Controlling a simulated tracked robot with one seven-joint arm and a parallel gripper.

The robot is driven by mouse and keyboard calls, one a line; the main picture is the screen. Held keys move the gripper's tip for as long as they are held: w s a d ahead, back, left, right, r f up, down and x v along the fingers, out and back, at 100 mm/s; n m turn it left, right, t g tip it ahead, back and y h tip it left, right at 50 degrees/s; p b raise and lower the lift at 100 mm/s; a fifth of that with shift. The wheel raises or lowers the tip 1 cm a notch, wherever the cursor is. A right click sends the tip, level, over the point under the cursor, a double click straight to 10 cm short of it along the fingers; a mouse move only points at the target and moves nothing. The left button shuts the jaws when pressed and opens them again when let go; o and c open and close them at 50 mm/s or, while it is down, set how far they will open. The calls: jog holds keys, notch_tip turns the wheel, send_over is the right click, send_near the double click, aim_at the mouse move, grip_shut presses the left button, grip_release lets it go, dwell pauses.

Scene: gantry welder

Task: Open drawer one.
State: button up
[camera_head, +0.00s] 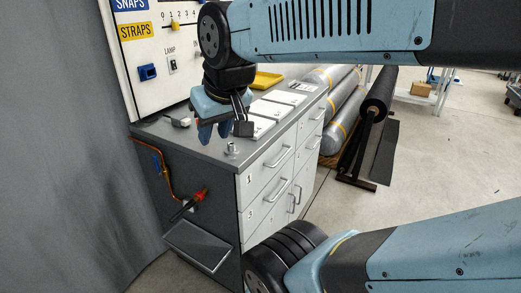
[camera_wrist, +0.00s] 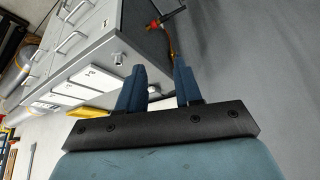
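Drawer one (camera_head: 262,176) is the upper front drawer nearest the cabinet's near corner, with a "1" label. It looks closed. Its silver bar handle (camera_head: 279,157) runs along the front. My gripper (camera_head: 214,132) is above the worktop near its left end, behind and left of the drawer front, with its blue fingers pointing down. In the wrist view my gripper (camera_wrist: 158,88) has its two fingers apart with nothing held between them. The cabinet's drawer fronts show upside down at the upper left there, with a handle (camera_wrist: 72,42) well away from the fingers.
The grey worktop (camera_head: 185,140) carries a small metal fitting (camera_head: 231,150), white cards and a yellow tray (camera_head: 267,80). A switch panel (camera_head: 160,55) stands behind. Floor in front of the drawers is clear.

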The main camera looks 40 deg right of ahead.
jog(key=shift+d, duration=0.2)
jog(key=w+d+f+m+g+y, duration=0.4)
jog(key=w+d+f+m, duration=0.25)
jog(key=m, duration=0.75)
jog(key=m+t+y, duration=0.2)
jog(key=m+t, duration=1.1)
jog(key=m, duration=2.3)
send_near(284, 156)
jog(key=x, duration=0.7)
jog(key=d+x, duration=0.1)
jog(key=x, duration=0.2)
jog(key=shift+w+a+f, duration=0.15)
jog(key=shift+w+f, duration=0.15)
jog(key=shift+w, duration=0.15)
